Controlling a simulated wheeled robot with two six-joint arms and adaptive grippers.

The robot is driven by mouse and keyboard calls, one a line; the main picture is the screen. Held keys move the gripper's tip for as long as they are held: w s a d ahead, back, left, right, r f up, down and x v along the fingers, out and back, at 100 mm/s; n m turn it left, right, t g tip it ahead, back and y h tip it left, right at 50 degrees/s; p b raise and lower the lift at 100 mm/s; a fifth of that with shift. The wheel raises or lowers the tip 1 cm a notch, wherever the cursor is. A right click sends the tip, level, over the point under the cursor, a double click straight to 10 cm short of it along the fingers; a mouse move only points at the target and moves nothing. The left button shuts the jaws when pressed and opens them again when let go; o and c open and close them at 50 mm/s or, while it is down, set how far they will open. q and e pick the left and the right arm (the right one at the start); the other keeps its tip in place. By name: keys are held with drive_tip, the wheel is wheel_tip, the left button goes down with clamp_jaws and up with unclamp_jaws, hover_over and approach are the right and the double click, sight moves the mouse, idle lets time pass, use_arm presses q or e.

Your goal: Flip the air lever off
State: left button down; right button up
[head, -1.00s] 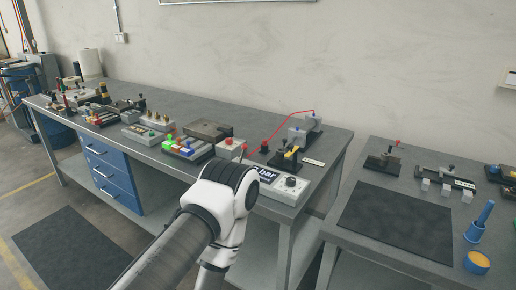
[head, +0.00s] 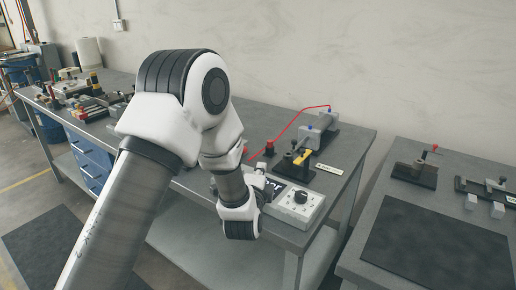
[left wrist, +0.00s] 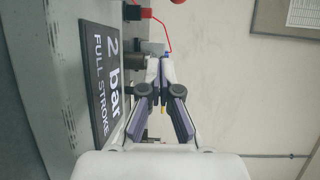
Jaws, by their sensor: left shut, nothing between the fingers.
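My left gripper (head: 262,180) is above the front part of the bench, close to the dark sign. In the left wrist view its fingers (left wrist: 160,72) are together with nothing held between them. A yellow handle (head: 302,158) on a black fixture lies further back and to the right; it may be the air lever, but I cannot tell for sure. A small yellow piece (left wrist: 162,108) shows in the gap between the finger linkages. A red knob (head: 269,149) stands left of the fixture, with a red hose (head: 290,127) running behind it. My right gripper is not in view.
The sign (left wrist: 102,72) reads "2 bar FULL STROKE". A pale control box (head: 301,206) with a black dial stands right of my gripper. A grey cylinder block (head: 320,128) is at the back. A second table with a dark mat (head: 437,250) stands at right.

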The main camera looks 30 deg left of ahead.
use_arm(q)
drive_tip(key=shift+w+d+r, duration=0.25)
drive_tip(key=shift+d, duration=0.05)
drive_tip(key=s, duration=0.1)
drive_tip(key=s+r, duration=0.2)
drive_tip(key=shift+s, duration=0.5)
drive_tip(key=w, duration=0.2)
drive_tip(key=w+f, duration=0.1)
drive_tip(key=shift+a, duration=0.3)
drive_tip(key=x, duration=0.3)
drive_tip(key=p+x, duration=0.1)
drive_tip(key=x, duration=0.3)
drive_tip(key=shift+r, duration=0.25)
drive_tip(key=a, duration=0.1)
drive_tip(key=s+a, duration=0.1)
drive_tip(key=a+p, duration=0.1)
drive_tip(key=shift+s+a, duration=0.25)
drive_tip(key=shift+s, duration=0.1)
drive_tip(key=shift+f, duration=0.1)
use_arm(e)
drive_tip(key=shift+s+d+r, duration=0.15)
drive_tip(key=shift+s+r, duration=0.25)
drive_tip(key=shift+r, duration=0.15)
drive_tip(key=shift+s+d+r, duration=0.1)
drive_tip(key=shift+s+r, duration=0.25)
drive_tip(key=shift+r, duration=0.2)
